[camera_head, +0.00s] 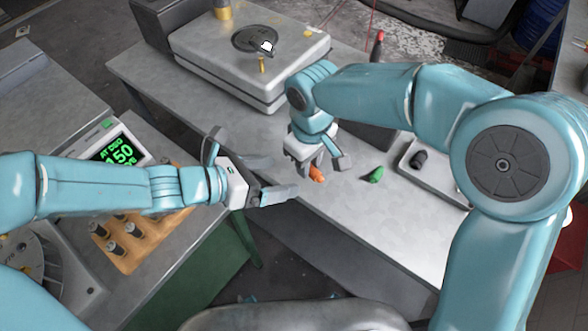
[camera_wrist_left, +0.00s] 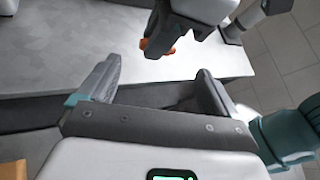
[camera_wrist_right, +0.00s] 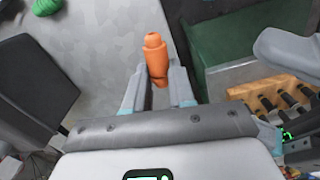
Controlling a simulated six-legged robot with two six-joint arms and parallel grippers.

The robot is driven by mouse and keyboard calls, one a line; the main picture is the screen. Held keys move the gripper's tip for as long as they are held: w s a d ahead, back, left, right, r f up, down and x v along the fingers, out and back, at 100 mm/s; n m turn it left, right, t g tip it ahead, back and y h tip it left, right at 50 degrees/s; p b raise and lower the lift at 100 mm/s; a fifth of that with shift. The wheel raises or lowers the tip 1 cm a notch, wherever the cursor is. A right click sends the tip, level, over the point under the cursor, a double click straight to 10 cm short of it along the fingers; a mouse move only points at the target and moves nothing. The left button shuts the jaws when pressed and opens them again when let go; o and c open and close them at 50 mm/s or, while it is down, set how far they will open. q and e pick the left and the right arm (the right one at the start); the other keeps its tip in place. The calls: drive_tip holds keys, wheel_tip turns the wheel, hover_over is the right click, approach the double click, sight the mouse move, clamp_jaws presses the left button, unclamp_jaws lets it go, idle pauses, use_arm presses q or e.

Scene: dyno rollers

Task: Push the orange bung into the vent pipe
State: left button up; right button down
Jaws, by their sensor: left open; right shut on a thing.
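The orange bung (camera_wrist_right: 155,60) is a stepped, tapering plug held between the fingertips of my right gripper (camera_wrist_right: 158,85). Its narrower end points away from the hand in the right wrist view. In the head view the bung (camera_head: 317,174) shows just below my right gripper (camera_head: 314,167), over the grey bench. My left gripper (camera_wrist_left: 150,85) is open and empty, with the right hand and the bung (camera_wrist_left: 158,47) beyond its fingers. In the head view my left gripper (camera_head: 268,178) is by the bench's near edge. I cannot pick out the vent pipe for certain.
A green plug (camera_head: 376,174) lies on the bench (camera_head: 385,225), right of the bung. A tray (camera_head: 440,180) holds a dark plug (camera_head: 418,158). A white box (camera_head: 200,65) with a dark round plate stands behind. A wooden rack (camera_head: 125,260) sits at lower left.

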sight(312, 172)
use_arm(q)
drive_tip(key=x, duration=0.8)
drive_tip(key=shift+d, duration=0.2)
drive_tip(key=shift+f, duration=0.1)
drive_tip(key=shift+c, duration=0.3)
drive_tip(key=c, duration=1.1)
drive_tip(key=shift+o, duration=0.2)
use_arm(e)
drive_tip(key=c, duration=0.9)
unclamp_jaws()
drive_tip(key=shift+o, duration=0.2)
